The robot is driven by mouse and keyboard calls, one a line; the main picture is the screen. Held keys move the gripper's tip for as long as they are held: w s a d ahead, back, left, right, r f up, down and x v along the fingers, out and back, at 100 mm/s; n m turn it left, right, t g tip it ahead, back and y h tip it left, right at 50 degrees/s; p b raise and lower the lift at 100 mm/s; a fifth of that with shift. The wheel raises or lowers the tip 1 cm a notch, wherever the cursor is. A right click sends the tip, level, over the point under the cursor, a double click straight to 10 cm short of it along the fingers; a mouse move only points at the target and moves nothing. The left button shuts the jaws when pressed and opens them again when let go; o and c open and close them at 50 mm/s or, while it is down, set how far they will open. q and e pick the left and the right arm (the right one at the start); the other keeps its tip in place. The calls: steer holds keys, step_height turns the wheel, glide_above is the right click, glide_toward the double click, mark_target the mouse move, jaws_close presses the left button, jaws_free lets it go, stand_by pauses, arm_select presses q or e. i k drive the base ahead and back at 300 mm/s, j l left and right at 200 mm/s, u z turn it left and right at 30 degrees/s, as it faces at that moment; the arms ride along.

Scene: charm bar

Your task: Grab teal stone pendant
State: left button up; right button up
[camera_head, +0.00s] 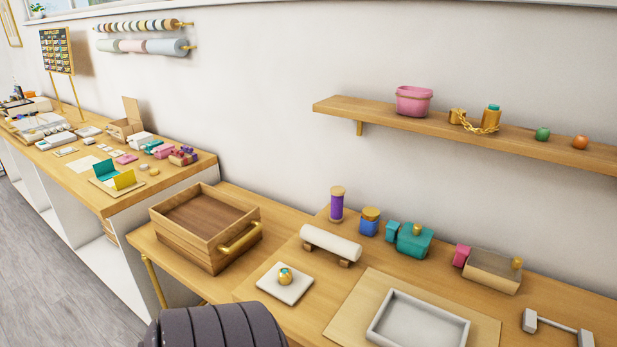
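Neither of my grippers shows in the head view. A dark grey ribbed part at the bottom edge looks like mine, just left of and nearer than the tile.
A wooden box with a gold handle (205,229) stands left of the tile. A white roll on wooden rests (331,243) lies behind it. A white tray (375,332) is to the right. A wall shelf (345,108) hangs above. Bare wood surrounds the tile.

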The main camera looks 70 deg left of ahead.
mark_target(284, 278)
steer(key=u, duration=2.25)
